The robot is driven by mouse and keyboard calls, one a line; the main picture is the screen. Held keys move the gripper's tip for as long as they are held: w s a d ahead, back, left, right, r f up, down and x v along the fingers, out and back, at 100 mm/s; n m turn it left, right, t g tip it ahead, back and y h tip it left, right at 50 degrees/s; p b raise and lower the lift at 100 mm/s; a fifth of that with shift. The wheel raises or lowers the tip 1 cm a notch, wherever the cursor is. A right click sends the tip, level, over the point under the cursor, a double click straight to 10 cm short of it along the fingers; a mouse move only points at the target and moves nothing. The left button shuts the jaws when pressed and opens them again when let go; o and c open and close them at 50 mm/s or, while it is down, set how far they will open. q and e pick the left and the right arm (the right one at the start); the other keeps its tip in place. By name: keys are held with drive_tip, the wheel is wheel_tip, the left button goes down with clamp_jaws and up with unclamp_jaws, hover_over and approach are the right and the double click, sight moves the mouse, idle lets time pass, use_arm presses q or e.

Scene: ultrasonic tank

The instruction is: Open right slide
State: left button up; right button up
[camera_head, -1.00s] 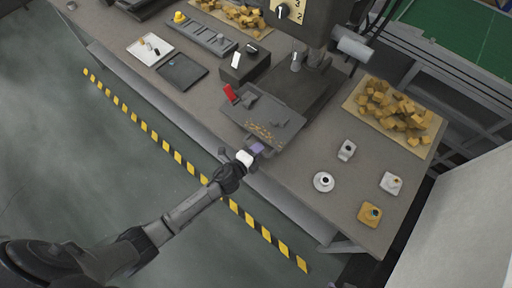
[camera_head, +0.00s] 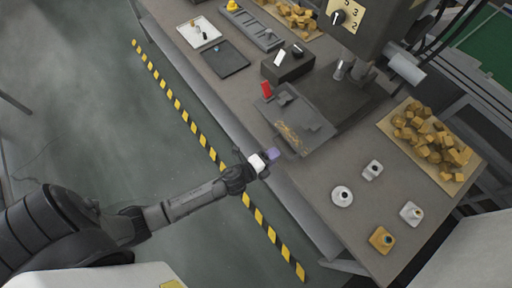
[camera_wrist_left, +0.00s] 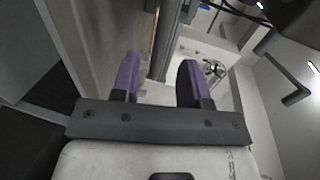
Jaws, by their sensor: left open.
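My left gripper (camera_head: 272,155) is at the front edge of the workbench in the head view, just left of the dark machine plate (camera_head: 322,131). Its purple fingers stand open and apart, with nothing held between them, in the left wrist view (camera_wrist_left: 158,78). I cannot make out a slide for certain in either view. A round metal wheel-like part (camera_wrist_left: 213,69) shows beyond the right finger in the left wrist view. My right gripper is not in view.
Several small fittings, including a yellow one (camera_head: 382,239), stand at the right. Yellow blocks (camera_head: 430,138) lie behind them.

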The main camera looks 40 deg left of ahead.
use_arm(q)
drive_tip(key=v, duration=0.8)
drive_tip(key=shift+s, duration=0.25)
